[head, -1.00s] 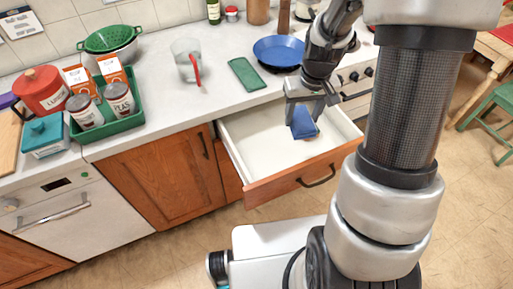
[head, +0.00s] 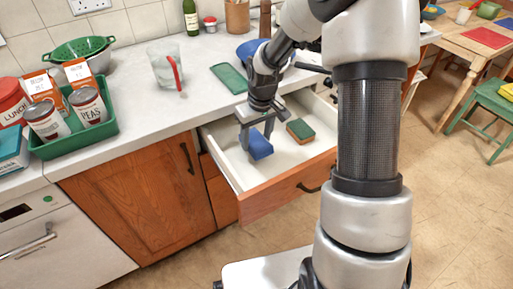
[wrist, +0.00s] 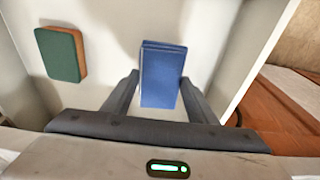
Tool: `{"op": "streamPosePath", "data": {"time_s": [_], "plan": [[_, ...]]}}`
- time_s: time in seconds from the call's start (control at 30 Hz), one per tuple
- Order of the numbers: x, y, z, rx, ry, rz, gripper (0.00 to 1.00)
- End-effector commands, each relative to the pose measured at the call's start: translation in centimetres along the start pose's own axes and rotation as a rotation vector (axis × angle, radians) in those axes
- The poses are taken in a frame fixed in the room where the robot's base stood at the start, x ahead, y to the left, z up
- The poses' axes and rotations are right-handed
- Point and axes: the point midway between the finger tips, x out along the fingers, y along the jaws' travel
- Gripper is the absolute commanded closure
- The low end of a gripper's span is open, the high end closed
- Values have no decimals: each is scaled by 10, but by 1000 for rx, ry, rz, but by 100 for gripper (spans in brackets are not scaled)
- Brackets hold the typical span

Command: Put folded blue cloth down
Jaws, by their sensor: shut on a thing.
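The folded blue cloth (head: 260,146) is between my gripper's fingers, inside the open drawer (head: 222,150). My gripper (head: 257,140) points down into the drawer and is shut on the cloth. In the wrist view the cloth (wrist: 162,75) stands out past the fingertips of my gripper (wrist: 158,92), over the white drawer floor. I cannot tell whether its lower edge touches the floor.
A green and brown sponge (head: 300,131) lies in the drawer; it also shows in the wrist view (wrist: 61,54). A green folded cloth (head: 229,78), a measuring jug (head: 164,66) and a green tray (head: 75,140) with cans are on the counter. The drawer floor between sponge and cloth is free.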

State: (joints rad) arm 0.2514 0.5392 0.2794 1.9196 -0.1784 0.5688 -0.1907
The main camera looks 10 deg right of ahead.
Motion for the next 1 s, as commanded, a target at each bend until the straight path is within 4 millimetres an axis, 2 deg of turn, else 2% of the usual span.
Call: {"op": "streamPosePath", "data": {"time_s": [0.23, 0.6, 0.63, 0.73, 1.0], "plan": [[33, 0, 6, 0, -2, -1, 66], [38, 0, 6, 0, -1, 0, 66], [38, 0, 6, 0, -1, 0, 46], [37, 0, 6, 0, -1, 0, 29], [36, 0, 6, 0, -1, 0, 29]]}}
